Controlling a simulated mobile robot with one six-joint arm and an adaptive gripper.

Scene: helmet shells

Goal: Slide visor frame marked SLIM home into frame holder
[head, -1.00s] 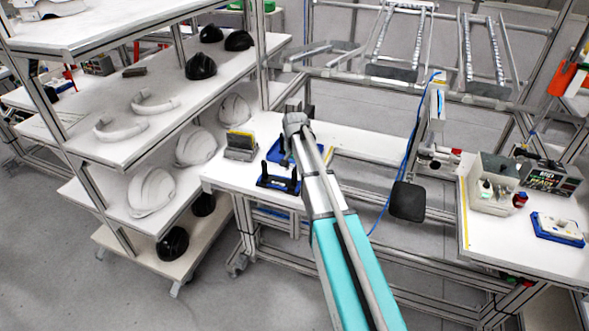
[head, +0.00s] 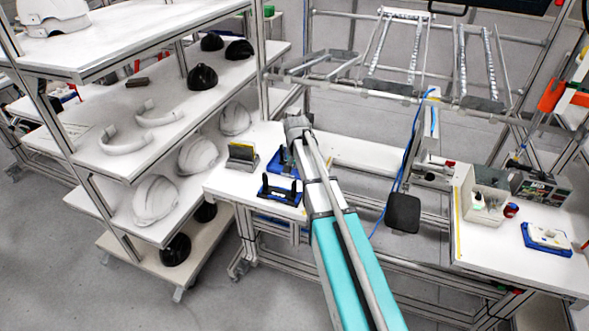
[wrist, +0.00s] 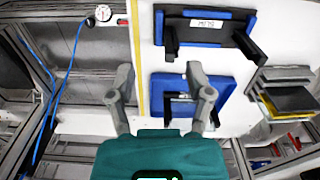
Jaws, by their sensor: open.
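A black U-shaped part with two arms (wrist: 246,45) carries a white label reading SLIM and sits on a blue base (wrist: 203,44) at the top of the wrist view. It also shows on the white bench in the head view (head: 280,192). A second blue fixture (wrist: 228,94) with a dark middle and a small white label lies nearer, partly behind my right finger. I cannot tell for sure which black part is the visor frame and which the holder. My gripper (wrist: 163,85) is open, fingers spread, with nothing between them; in the head view it is above the bench (head: 297,128).
A grey and yellow stand (head: 242,157) is on the bench beside the fixtures. A shelf rack (head: 82,140) with helmet shells stands at the left. A blue cable and black box (head: 403,213) hang at the right. The bench's front left (head: 228,187) is clear.

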